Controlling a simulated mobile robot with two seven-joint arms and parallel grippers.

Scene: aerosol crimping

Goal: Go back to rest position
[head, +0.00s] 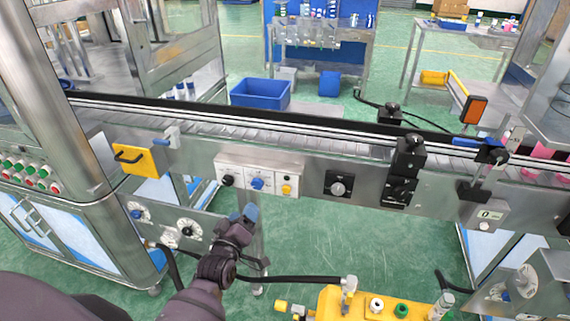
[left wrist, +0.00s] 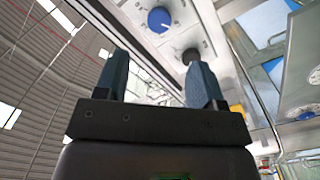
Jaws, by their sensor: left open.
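My left gripper (head: 245,216) is in front of the conveyor's side, below a white control panel (head: 258,181). It is open, with nothing between its blue-grey fingers. In the left wrist view, both fingers of the left gripper (left wrist: 160,78) stand apart and empty. A blue knob (left wrist: 158,20) on the panel shows beyond them; it also shows in the head view (head: 257,184). The gripper appears apart from the panel. My right gripper is not in view.
The conveyor (head: 310,140) runs across the view. A steel machine cabinet (head: 60,225) stands at left. A yellow unit (head: 370,303) with buttons is at bottom centre, with a black cable (head: 290,280). A blue bin (head: 260,94) is behind the conveyor. Green floor shows below the conveyor.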

